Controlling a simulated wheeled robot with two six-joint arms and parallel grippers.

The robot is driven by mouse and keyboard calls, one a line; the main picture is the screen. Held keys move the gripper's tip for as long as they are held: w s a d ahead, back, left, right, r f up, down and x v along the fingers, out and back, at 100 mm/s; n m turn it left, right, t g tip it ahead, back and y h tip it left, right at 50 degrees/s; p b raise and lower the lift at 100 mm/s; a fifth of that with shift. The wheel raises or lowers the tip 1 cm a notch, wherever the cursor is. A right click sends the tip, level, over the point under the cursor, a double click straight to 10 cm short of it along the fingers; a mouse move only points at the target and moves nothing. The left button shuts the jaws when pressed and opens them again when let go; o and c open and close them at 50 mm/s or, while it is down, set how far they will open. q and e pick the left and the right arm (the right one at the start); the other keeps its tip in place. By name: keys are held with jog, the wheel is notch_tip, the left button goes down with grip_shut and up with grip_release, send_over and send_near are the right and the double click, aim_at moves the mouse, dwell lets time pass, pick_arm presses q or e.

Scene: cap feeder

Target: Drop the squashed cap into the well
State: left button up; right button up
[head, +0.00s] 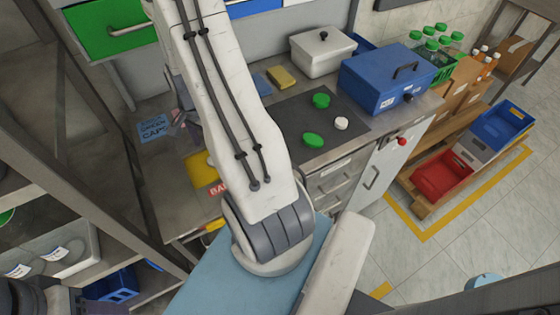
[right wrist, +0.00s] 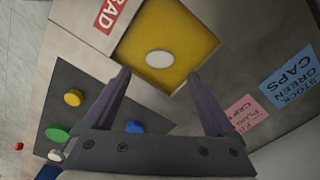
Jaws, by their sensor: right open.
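My right gripper (right wrist: 158,74) is open, its two dark fingers spread apart above the square yellow well (right wrist: 182,28). A white oval cap (right wrist: 159,58) shows against the yellow of the well, beyond and between the fingertips, touching neither. It looks flattened, and it appears to lie inside the well. A red label ending in "AD" (right wrist: 110,12) is beside the well. In the head view my white arm covers most of the right gripper and part of the yellow well (head: 198,172); the cap is hidden there. My left gripper is not in view.
A dark mat (head: 290,115) holds green caps (head: 321,100) and a white cap (head: 341,123). In the wrist view a yellow cap (right wrist: 74,97) and a blue cap (right wrist: 134,126) also lie there. A blue box (head: 385,82) and white pot (head: 322,55) stand behind.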

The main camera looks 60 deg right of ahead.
notch_tip(320, 180, up, 6)
dwell(0.6)
